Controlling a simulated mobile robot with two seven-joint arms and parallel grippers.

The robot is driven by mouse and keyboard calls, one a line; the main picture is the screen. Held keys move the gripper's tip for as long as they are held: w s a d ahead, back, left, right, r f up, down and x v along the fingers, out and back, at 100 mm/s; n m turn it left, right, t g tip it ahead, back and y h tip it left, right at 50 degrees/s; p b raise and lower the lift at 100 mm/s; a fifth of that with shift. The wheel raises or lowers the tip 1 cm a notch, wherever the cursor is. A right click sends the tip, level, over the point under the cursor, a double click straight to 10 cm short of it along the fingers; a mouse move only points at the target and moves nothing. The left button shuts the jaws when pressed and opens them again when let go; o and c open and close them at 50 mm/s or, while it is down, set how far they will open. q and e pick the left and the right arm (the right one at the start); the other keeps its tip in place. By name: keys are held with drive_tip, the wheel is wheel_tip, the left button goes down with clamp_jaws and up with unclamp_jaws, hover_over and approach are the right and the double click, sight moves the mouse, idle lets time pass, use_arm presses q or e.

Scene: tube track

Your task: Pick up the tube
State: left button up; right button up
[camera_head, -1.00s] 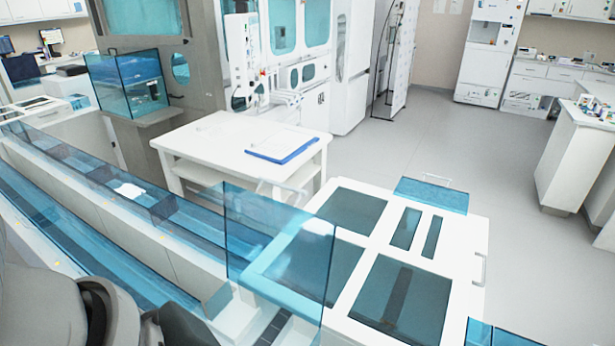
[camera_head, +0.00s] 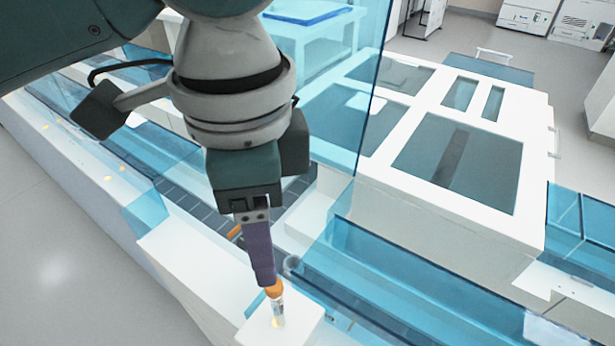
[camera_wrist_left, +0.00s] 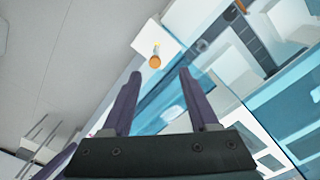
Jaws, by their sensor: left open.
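A small clear tube (camera_head: 279,312) with an orange cap stands on the white block (camera_head: 300,326) at the bottom of the head view. My left gripper (camera_head: 268,280) comes down from above, and its purple fingers end close to the cap. In the left wrist view the open fingers (camera_wrist_left: 159,74) have nothing between them. The tube's orange cap (camera_wrist_left: 154,61) shows just beyond the fingertips, within the gap. I cannot tell whether a finger touches the cap. The tube's lower end is hard to make out.
Blue transparent walls (camera_head: 385,285) run along the track just right of the tube. Another orange item (camera_head: 235,231) lies at the dark track behind. A white cabinet with dark panels (camera_head: 460,165) stands at the right. Open floor (camera_head: 60,255) is at the left.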

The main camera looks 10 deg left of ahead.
sight(277, 306)
use_arm(q)
drive_tip(key=f, duration=0.8)
drive_tip(key=shift+s+d+f, duration=0.15)
drive_tip(key=shift+s+d, duration=0.2)
drive_tip(key=shift+c, duration=0.2)
clamp_jaws()
